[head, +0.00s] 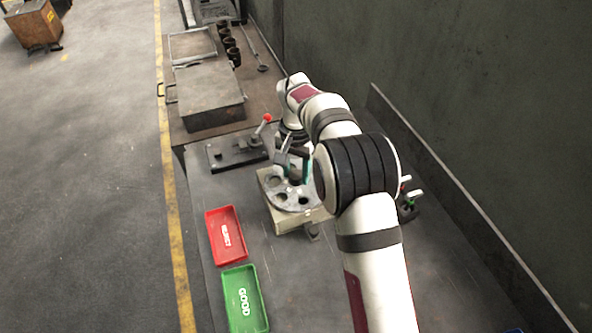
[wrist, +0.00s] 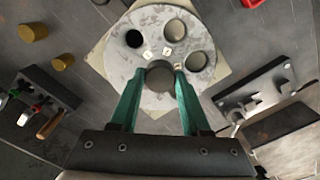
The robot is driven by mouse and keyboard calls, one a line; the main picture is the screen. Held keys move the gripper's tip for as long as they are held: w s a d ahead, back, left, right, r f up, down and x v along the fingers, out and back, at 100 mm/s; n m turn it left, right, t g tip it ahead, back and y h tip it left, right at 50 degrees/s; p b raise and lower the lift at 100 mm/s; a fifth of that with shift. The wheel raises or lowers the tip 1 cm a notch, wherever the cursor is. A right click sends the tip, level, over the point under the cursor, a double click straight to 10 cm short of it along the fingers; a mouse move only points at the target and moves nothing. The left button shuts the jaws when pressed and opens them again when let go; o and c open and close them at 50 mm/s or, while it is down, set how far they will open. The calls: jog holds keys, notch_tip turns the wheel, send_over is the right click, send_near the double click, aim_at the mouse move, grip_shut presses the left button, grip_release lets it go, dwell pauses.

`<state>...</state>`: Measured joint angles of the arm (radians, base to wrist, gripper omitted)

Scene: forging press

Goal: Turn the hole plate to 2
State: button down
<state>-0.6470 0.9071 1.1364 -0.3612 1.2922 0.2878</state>
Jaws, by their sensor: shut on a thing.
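The hole plate (head: 291,191) is a grey metal disc with several round holes, lying on a pale square block (head: 285,223). In the wrist view the hole plate (wrist: 121,65) fills the upper middle, with small white tags near its centre, their marks too small to read. My gripper (wrist: 164,74) has its two green fingers pointed down at the plate, one on each side of a dark round part. It is shut on the plate there; whether that part is a knob or a hole rim I cannot tell. In the head view my gripper (head: 297,172) is partly hidden by my arm.
A red tray (head: 226,236) and a green tray (head: 244,298) lie left of the plate. A clamp fixture with a red-knobbed lever (head: 240,148) stands behind it. A tool rack (wrist: 42,102) and brass cylinders (wrist: 33,31) are on the left in the wrist view.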

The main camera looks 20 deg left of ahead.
aim_at(296, 174)
jog(key=shift+n, duration=0.3)
dwell(0.5)
jog(key=n, duration=1.1)
dwell(0.7)
jog(key=shift+c, duration=1.8)
grip_release()
jog(key=shift+r, duration=0.1)
notch_tip(296, 174, up, 16)
